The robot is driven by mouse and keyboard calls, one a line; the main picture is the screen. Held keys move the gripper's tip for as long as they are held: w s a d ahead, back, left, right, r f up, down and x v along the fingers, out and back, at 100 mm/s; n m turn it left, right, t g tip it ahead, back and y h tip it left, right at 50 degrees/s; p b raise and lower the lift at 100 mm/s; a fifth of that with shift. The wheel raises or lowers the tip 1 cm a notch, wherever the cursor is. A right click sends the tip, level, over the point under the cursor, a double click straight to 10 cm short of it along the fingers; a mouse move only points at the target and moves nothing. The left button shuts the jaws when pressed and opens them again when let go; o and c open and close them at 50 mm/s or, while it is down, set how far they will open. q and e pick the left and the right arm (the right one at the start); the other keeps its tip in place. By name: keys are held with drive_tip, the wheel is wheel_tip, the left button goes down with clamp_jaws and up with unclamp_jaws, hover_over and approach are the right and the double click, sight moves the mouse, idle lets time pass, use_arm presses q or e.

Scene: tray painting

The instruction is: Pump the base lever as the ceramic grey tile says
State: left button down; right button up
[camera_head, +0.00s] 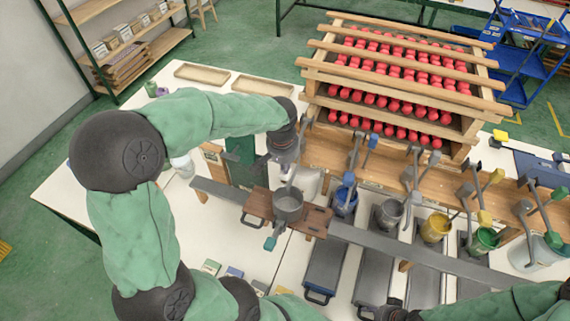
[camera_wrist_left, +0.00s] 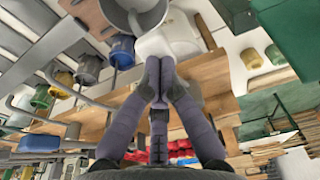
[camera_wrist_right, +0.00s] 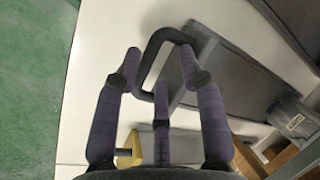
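My left gripper (camera_head: 287,175) is above the grey pot (camera_head: 289,207) on a wooden carriage, beside a white container (camera_head: 309,181). In the left wrist view its fingertips (camera_wrist_left: 156,72) meet just below the grey pot (camera_wrist_left: 138,12) and white container (camera_wrist_left: 172,38). I see nothing clear between them. No lever there can be told apart as the base lever; the arm hides part of that area. My right gripper (camera_wrist_right: 165,72) is open near a black loop handle (camera_wrist_right: 152,58) on a grey tray; whether they touch is unclear. I cannot pick out a ceramic grey tile.
Blue (camera_head: 345,201), grey (camera_head: 388,214), yellow (camera_head: 435,228) and green (camera_head: 483,240) pots stand along the rail (camera_head: 400,246), with levers behind them. Several small coloured cards (camera_head: 235,272) lie at the table's front. A wooden rack (camera_head: 330,75) of red items stands behind.

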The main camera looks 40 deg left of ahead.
use_arm(q)
drive_tip(key=shift+f+b, duration=0.35)
drive_tip(key=shift+f, duration=0.35)
use_arm(e)
drive_tip(key=shift+f, duration=0.5)
use_arm(q)
drive_tip(key=shift+s+f+b, duration=0.25)
drive_tip(key=shift+f+b, duration=0.05)
drive_tip(key=shift+f, duration=0.05)
use_arm(e)
drive_tip(key=shift+s+f, duration=0.15)
drive_tip(key=shift+f, duration=0.1)
use_arm(q)
drive_tip(key=shift+w+r+p, duration=0.15)
drive_tip(key=shift+r+p, duration=0.4)
drive_tip(key=shift+r, duration=0.1)
use_arm(e)
drive_tip(key=shift+r, duration=0.35)
use_arm(q)
wheel_tip(320, 180, up, 10)
drive_tip(key=p, duration=0.7)
use_arm(e)
wheel_tip(320, 180, up, 7)
use_arm(q)
drive_tip(key=shift+w+f, duration=0.1)
drive_tip(key=shift+f, duration=0.05)
